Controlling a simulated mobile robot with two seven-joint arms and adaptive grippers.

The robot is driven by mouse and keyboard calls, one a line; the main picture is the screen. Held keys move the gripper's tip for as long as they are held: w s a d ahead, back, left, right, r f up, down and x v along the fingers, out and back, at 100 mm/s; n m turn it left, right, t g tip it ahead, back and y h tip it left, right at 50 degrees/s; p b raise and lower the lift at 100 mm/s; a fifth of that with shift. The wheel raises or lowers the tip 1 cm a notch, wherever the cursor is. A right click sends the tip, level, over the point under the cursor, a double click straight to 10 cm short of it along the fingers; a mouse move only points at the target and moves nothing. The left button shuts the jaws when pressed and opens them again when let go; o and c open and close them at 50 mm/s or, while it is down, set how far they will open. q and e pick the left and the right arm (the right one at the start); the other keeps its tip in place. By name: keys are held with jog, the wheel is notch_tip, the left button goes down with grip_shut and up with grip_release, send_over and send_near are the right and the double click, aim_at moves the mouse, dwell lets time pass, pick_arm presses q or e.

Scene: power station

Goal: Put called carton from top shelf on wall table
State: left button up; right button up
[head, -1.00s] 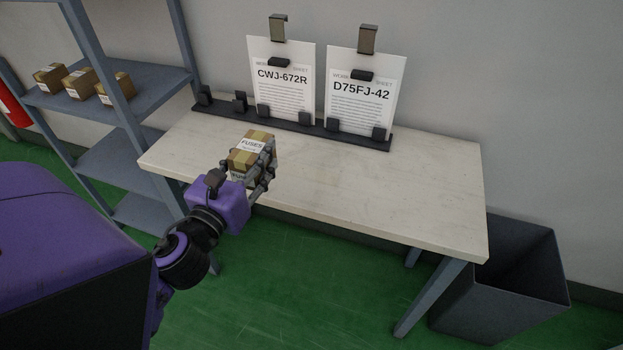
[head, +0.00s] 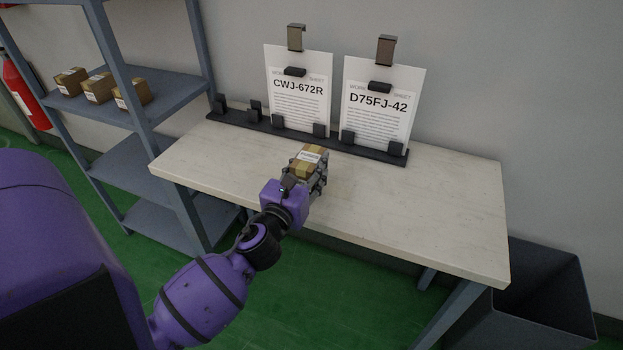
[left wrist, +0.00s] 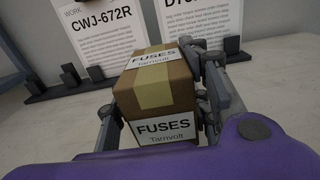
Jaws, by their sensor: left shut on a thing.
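My left gripper (head: 312,178) is shut on a brown carton (head: 306,161) over the middle of the wall table (head: 430,215). In the left wrist view the carton (left wrist: 157,88) sits between the gripper's fingers (left wrist: 160,110), with yellow tape and white labels reading "FUSES" and "Tarnvolt". I cannot tell whether the carton's underside touches the tabletop. On the top visible shelf (head: 175,97) at the left stand several more cartons, such as this one (head: 98,88). My right gripper is not in view.
A dark rack (head: 290,134) at the table's back holds two work sheets, CWJ-672R (head: 298,100) and D75FJ-42 (head: 380,105). A dark open bin (head: 545,300) stands right of the table. A red extinguisher (head: 25,90) is at far left. The table's right half is clear.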

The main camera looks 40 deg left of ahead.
pick_arm(q)
jog(key=f, duration=0.1)
jog(key=f+b, duration=0.1)
jog(key=f, duration=0.1)
jog(key=shift+w+d+f, duration=0.1)
jog(key=shift+w+f, duration=0.2)
jog(key=shift+w, duration=0.05)
jog(key=shift+f, duration=0.15)
jog(key=o, duration=1.5)
